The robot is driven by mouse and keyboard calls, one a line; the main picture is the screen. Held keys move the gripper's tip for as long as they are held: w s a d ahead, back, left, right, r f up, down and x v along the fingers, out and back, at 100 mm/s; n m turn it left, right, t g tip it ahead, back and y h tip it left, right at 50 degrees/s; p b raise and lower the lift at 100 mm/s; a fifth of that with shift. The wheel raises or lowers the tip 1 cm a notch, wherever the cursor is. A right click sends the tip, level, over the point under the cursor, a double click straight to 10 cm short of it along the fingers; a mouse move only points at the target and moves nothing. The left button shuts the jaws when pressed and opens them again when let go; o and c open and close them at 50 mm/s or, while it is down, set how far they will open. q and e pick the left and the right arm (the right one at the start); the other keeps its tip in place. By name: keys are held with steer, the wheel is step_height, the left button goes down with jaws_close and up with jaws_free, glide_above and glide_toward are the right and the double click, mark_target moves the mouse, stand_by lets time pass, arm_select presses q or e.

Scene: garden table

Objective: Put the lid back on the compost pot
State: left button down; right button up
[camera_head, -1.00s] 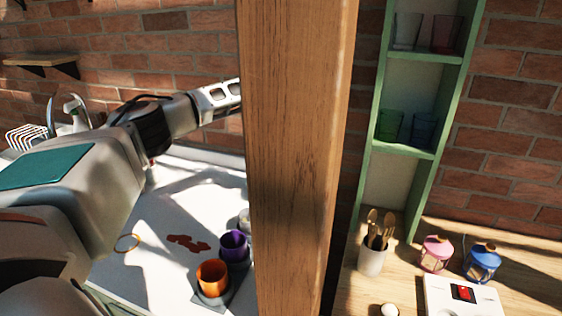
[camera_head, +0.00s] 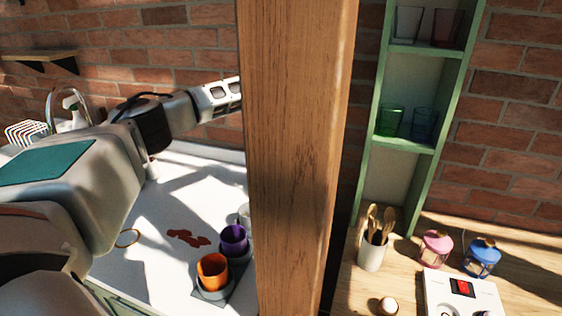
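I cannot make out a compost pot or its lid in the head view. A wooden post (camera_head: 295,150) fills the middle and hides whatever is behind it. My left arm comes in from the left and reaches over the white counter (camera_head: 160,280). Its far end passes behind the post, so the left fingers are hidden. My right gripper is not in the picture.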

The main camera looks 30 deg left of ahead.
arm_select(q)
steer(key=shift+f, duration=0.35)
steer(key=c, duration=1.8)
jaws_free()
steer(key=shift+c, duration=0.2)
steer(key=shift+r, duration=0.1)
step_height(320, 180, up, 12)
steer(key=s, duration=0.1)
steer(key=shift+s+d, duration=0.25)
steer(key=shift+d, duration=0.05)
